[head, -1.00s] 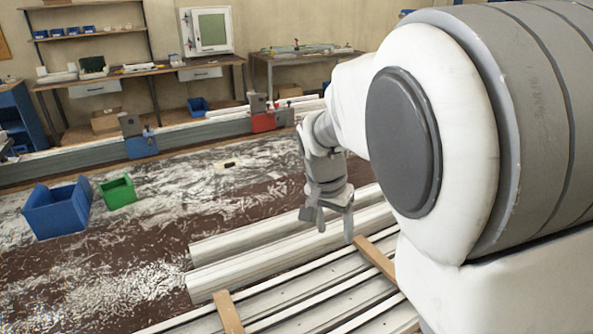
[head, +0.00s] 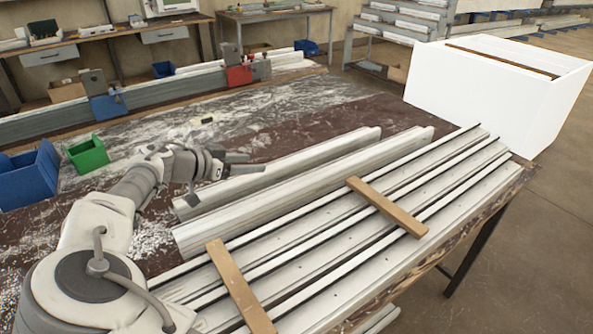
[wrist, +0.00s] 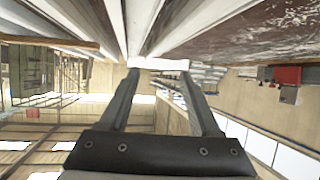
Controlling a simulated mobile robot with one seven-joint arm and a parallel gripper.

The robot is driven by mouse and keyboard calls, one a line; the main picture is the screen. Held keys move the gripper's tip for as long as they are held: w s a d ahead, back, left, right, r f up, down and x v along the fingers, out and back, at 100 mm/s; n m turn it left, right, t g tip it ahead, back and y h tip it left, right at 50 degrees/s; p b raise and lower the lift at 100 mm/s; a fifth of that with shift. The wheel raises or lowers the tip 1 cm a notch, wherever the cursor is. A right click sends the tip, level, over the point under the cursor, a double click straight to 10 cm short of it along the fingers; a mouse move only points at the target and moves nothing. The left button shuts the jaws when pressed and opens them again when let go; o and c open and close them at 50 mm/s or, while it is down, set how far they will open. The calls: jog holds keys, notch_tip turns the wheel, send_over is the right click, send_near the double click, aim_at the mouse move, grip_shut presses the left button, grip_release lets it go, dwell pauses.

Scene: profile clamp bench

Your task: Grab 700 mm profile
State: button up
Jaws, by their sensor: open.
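Two loose white profiles lie side by side on the bench, a back one (head: 290,165) and a front one (head: 310,190). Their lengths are not marked, so I cannot tell which is the 700 mm one. My gripper (head: 257,163) is open, its fingers pointing right, near the left part of the back profile; I see no grip on it. In the wrist view my gripper (wrist: 161,72) has its fingers spread. A short white strip (wrist: 158,64) shows at the fingertips; I cannot tell whether it touches them. Long pale profiles run away above it.
Long profiles with wooden spacers (head: 387,207) fill the bench front. A blue bin (head: 30,178) and a green bin (head: 87,154) stand at left. A clamp rail with a blue clamp (head: 108,105) and a red clamp (head: 238,76) runs behind. A white box (head: 490,95) stands at right.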

send_near(297, 159)
jog(key=shift+d+f+b, duration=0.35)
jog(key=shift+d+f, duration=0.2)
jog(key=shift+w+x, duration=0.15)
jog(key=shift+x, duration=1.5)
jog(key=shift+w+x, duration=0.15)
jog(key=shift+x, duration=1.5)
jog(key=shift+a+r, duration=0.15)
jog(key=shift+r, duration=0.05)
grip_shut()
jog(key=shift+r, duration=0.1)
